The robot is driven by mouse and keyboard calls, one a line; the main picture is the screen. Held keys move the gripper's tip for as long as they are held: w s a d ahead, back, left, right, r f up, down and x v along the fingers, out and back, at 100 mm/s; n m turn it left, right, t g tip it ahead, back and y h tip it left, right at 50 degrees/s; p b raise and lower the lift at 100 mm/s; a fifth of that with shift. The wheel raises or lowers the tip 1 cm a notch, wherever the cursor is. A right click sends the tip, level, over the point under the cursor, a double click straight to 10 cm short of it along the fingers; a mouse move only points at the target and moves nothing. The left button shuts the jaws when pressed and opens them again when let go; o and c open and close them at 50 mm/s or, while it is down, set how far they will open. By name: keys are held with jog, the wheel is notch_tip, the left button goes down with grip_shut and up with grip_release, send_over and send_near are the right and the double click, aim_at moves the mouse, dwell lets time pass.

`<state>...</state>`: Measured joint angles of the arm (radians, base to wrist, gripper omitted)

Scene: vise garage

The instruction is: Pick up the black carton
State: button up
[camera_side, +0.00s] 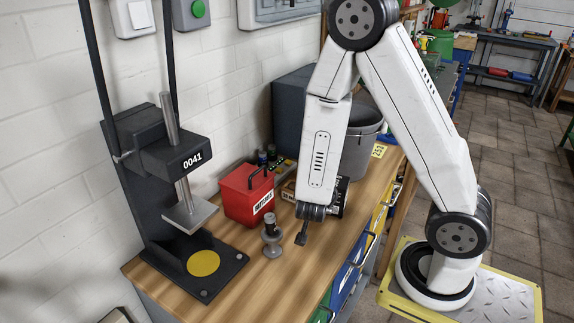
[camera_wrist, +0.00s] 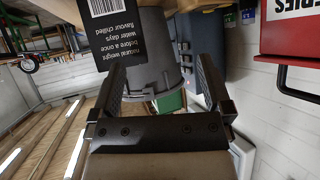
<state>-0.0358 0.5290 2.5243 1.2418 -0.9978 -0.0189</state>
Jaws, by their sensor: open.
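The black carton (camera_wrist: 112,38) shows large at the upper left of the wrist view, with a white barcode label and white print that reads upside down. In the side view only part of the carton (camera_side: 341,192) shows, standing on the bench behind my forearm. My gripper (camera_wrist: 163,85) is open, with nothing between its fingers. The carton is in front of the left finger in the wrist view, off to the left of the gap; I cannot tell whether they touch. In the side view my gripper (camera_side: 303,232) is low over the bench, in front of the carton.
A red box (camera_side: 247,194) and a small grey metal piece (camera_side: 271,240) stand to the left on the wooden bench (camera_side: 300,278). A grey bin (camera_side: 358,150) stands behind the carton. A black press (camera_side: 160,180) fills the far left. The near bench is clear.

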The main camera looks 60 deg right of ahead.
aim_at(336, 185)
jog(key=shift+s+d+f+m+g+h, duration=0.1)
jog(key=shift+s+d+m+g+h, duration=0.2)
jog(key=shift+s+d+h, duration=0.35)
jog(key=shift+s+d+m+g+h, duration=0.2)
jog(key=shift+s+d+g, duration=0.15)
jog(key=shift+d, duration=0.45)
jog(key=shift+s+d+f+m+g+h, duration=0.1)
jog(key=shift+s+d+m+g+h, duration=0.1)
jog(key=shift+s+d+g+h, duration=0.4)
jog(key=shift+w+d+t, duration=0.15)
jog(key=shift+d+t, duration=0.05)
jog(key=shift+t, duration=0.05)
jog(key=shift+x, duration=2.55)
jog(key=shift+a, duration=0.1)
grip_shut()
